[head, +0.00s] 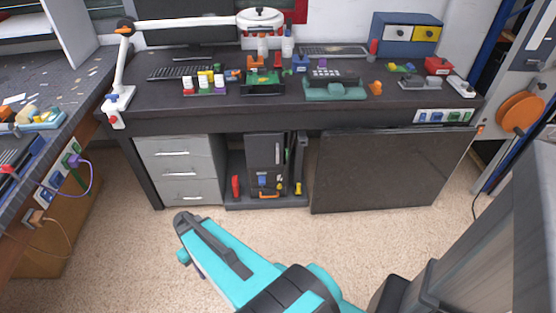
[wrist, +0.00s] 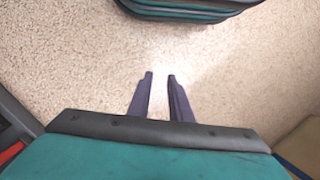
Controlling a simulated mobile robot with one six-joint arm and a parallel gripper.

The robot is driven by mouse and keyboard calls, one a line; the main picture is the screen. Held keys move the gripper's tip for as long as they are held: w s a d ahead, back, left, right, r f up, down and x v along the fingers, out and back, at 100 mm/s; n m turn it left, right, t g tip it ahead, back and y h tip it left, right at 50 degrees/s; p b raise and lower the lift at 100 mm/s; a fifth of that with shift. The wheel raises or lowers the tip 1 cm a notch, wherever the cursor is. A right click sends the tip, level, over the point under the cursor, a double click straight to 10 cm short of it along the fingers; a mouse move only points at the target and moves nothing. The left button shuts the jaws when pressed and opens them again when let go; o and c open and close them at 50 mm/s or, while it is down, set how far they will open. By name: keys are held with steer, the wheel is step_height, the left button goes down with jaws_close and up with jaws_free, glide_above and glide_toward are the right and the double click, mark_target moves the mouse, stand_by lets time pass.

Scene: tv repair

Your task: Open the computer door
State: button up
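The computer (head: 266,150) is a dark grey tower standing upright in the space under the desk, between the drawers and a large black panel. Small blue, yellow and orange parts show low on its front. A narrow dark upright piece (head: 300,150) stands at its right side; I cannot tell whether this is its door. My gripper (wrist: 160,75) shows in the wrist view with its two dark fingers apart and only carpet between them. It is open and empty, away from the computer. In the head view my teal arm reaches over the carpet in front of the desk; the fingers are not clearly visible there.
Grey drawers (head: 180,170) stand left of the computer. The large black panel (head: 390,168) leans under the desk at right. The dark desk (head: 225,118) above holds many small items. A side bench (head: 75,122) is at left. Carpet (head: 130,235) before the computer is clear.

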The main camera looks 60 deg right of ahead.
steer(key=w+d+r+m+t+b, duration=0.15)
steer(key=w+d, duration=0.25)
steer(key=d, duration=0.4)
steer(key=w+d+r+n+t+b, duration=0.1)
steer(key=w+d+b, duration=0.2)
steer(key=w+d, duration=0.35)
step_height(320, 180, up, 20)
steer(key=m+t+h+b, duration=0.25)
steer(key=t+b, duration=0.25)
steer(key=b, duration=0.4)
glide_above(278, 161)
steer(key=s+a, duration=0.1)
steer(key=s, duration=0.4)
steer(key=shift+w+a+f+h, duration=0.1)
steer(key=shift+w+h, duration=0.05)
steer(key=shift+h, duration=0.1)
steer(key=shift+f, duration=0.15)
steer(key=b+x, duration=0.3)
steer(key=x, duration=1)
steer(key=shift+f, duration=0.35)
jaws_close()
